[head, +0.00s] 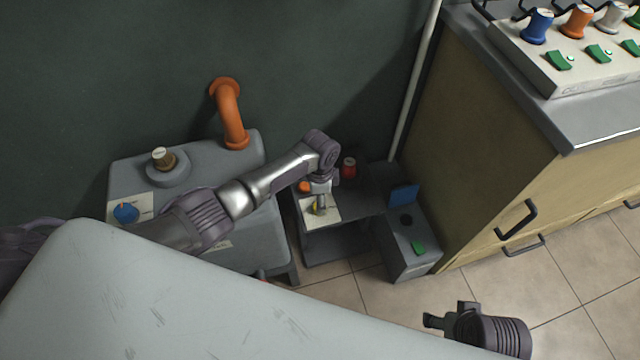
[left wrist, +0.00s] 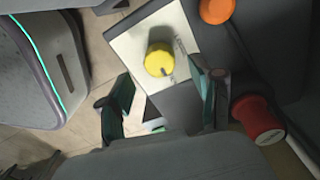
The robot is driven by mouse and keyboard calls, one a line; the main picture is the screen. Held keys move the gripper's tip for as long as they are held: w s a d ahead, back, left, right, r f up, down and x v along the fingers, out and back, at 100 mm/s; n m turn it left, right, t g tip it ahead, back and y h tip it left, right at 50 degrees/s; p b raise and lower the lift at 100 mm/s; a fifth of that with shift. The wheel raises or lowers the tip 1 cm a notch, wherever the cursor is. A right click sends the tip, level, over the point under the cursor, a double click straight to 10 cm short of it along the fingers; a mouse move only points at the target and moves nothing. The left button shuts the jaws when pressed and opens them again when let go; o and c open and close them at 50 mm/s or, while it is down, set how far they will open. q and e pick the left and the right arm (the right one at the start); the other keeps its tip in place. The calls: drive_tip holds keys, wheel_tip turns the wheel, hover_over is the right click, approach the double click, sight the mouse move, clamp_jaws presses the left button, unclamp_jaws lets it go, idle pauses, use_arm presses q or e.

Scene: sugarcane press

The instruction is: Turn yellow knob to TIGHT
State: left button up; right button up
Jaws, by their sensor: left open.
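The yellow knob (left wrist: 159,60) sits on a white label plate (left wrist: 135,45) in the left wrist view. A small dark mark shows on the knob's lower edge; the print on the plate is too small to read. In the head view the knob (head: 314,208) is mostly hidden by my left gripper (head: 321,206), which is over its plate (head: 328,214). In the left wrist view my left gripper (left wrist: 165,100) is open, its two fingers apart and empty, with the knob beyond their tips. My right arm's end (head: 436,321) shows at the lower right; its fingers are unclear.
An orange knob (left wrist: 217,10) and a red knob (left wrist: 257,118) stand close to the yellow one. A grey machine (head: 245,165) with an orange pipe is left; a wooden cabinet (head: 470,150) is right.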

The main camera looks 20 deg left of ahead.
use_arm(q)
wheel_tip(320, 180, up, 8)
drive_tip(key=shift+w+r, duration=0.15)
drive_tip(key=shift+r, duration=0.05)
drive_tip(key=shift+f, duration=0.1)
idle(0.5)
